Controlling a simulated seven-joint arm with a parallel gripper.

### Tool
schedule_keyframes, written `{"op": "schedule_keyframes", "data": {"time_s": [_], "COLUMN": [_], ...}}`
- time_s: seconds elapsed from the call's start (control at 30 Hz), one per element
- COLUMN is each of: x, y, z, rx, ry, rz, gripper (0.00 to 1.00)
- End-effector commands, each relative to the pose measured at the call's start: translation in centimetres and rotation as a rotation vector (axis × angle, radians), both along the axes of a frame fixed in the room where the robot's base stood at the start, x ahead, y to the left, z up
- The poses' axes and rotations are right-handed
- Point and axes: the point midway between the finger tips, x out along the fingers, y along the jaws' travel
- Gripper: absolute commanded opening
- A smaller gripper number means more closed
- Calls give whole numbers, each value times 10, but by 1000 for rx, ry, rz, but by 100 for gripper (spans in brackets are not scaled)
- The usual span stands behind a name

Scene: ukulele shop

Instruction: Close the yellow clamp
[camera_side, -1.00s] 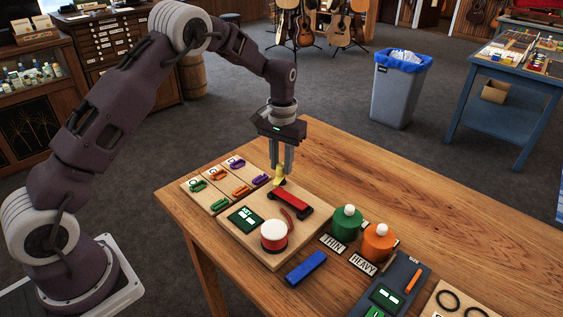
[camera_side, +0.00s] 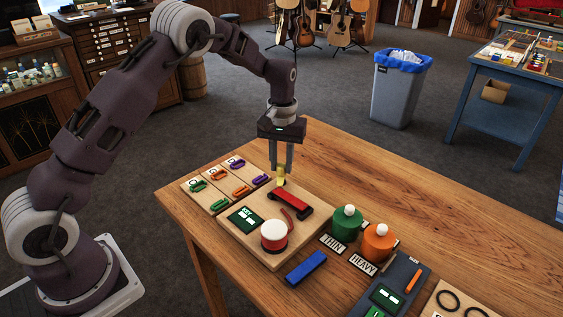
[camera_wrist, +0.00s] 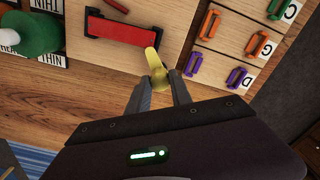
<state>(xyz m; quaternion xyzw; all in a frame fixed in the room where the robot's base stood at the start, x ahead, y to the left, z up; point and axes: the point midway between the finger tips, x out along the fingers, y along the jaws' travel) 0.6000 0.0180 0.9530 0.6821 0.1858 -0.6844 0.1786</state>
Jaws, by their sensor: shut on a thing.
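The yellow clamp (camera_side: 281,180) is a small lever at the far end of the red bar (camera_side: 291,200) on the wooden board (camera_side: 230,234). In the wrist view the yellow clamp (camera_wrist: 154,62) runs between my two fingertips, its top end reaching past them towards the red bar (camera_wrist: 122,29). My gripper (camera_side: 282,170) points straight down over the board and is shut on the yellow clamp; it also shows in the wrist view (camera_wrist: 160,82). My fingers hide part of the clamp. I cannot tell whether its lower end touches the black block.
The board also carries a white-topped red round pot (camera_side: 273,236) and a small green display (camera_side: 244,217). A rack of coloured clips (camera_side: 221,201) lies close on the left. Green (camera_side: 347,222) and orange (camera_side: 378,241) bottles stand at right.

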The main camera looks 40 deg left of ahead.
Motion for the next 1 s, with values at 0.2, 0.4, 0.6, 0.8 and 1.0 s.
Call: {"op": "schedule_keyframes", "data": {"time_s": [0.2,0.4,0.6,0.8,1.0], "x": [1,0,1,1,1], "y": [0,0,0,-1,-1], "z": [1,0,18,59,72], "rx": [0,0,0,1,0], "ry": [-4,-1,-6,-5,-2], "rz": [0,0,-1,-2,-1], "gripper": [48,48,48,48,48]}}
